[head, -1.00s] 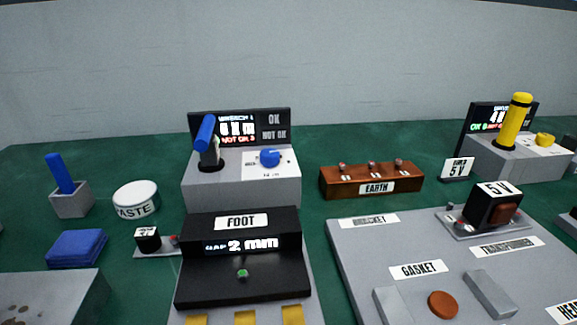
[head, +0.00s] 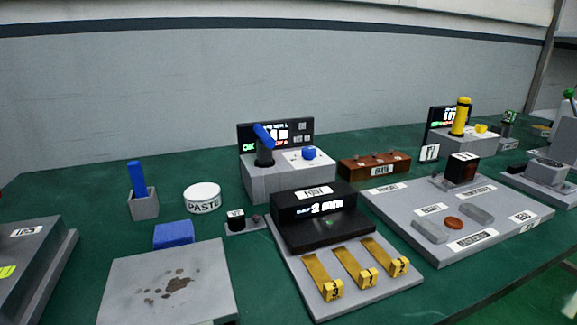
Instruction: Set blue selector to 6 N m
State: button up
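The blue selector (head: 309,153) is a small round knob on the white dial plate on top of a grey box (head: 290,181). The markings around it are too small to read. A blue-handled tool (head: 264,138) stands tilted in a black holder on the left of the same box. Behind it is a black display (head: 276,134) with lit text that I cannot read clearly. My gripper does not show in the head view.
A black FOOT unit (head: 318,214) with yellow pedals stands in front of the grey box. A PASTE tin (head: 202,198) is to its left, a brown EARTH block (head: 375,165) to its right. A yellow-handled tool (head: 460,117) stands farther right. Green table shows between them.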

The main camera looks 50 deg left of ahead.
aim_at(308, 153)
jog(key=z, duration=0.95)
jog(key=i, duration=1)
jog(key=u, duration=3.35)
